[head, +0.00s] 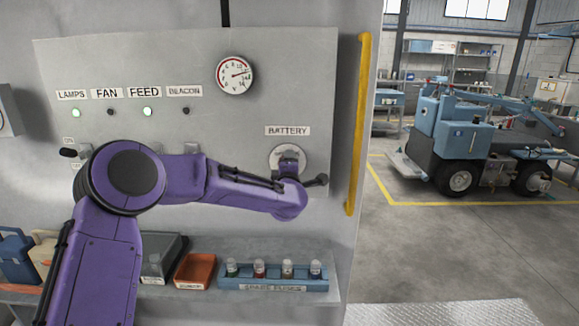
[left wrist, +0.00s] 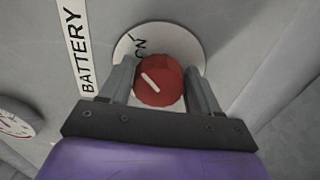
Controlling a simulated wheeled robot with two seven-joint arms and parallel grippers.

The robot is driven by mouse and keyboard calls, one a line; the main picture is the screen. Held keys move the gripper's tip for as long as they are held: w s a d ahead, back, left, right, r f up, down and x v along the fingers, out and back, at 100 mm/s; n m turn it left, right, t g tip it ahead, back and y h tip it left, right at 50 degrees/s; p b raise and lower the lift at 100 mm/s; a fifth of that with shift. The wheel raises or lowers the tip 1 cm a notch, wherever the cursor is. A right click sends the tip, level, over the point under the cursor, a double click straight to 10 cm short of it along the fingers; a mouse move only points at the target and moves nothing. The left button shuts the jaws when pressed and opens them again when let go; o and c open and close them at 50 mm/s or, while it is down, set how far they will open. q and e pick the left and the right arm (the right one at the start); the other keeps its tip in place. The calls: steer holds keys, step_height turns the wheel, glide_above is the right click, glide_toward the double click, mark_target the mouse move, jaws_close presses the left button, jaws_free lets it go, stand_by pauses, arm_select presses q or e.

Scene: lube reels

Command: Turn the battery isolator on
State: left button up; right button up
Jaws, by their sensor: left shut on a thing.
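The battery isolator is a red round knob (left wrist: 160,88) with a white pointer line, on a pale round plate (left wrist: 190,48). In the left wrist view, part of the word ON shows on the plate above the knob. The pointer line slants up to the left and does not point straight at that word. My left gripper (left wrist: 160,90) has a finger on each side of the knob and is shut on it. In the head view, the plate (head: 273,158) shows under the BATTERY label (head: 287,131), and my left gripper (head: 289,158) hides the knob. My right gripper is out of view.
The panel (head: 200,120) has a round gauge (head: 235,75) and small lamps under LAMPS, FAN, FEED and BEACON; LAMPS and FEED glow. A yellow rail (head: 358,125) stands right of the isolator.

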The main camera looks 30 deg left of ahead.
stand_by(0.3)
arm_select(q)
steer(key=o, duration=1)
steer(key=shift+c, duration=0.2)
steer(key=b+v, duration=0.3)
steer(key=v, duration=0.7)
steer(key=shift+s, duration=0.25)
steer(key=shift+d, duration=0.1)
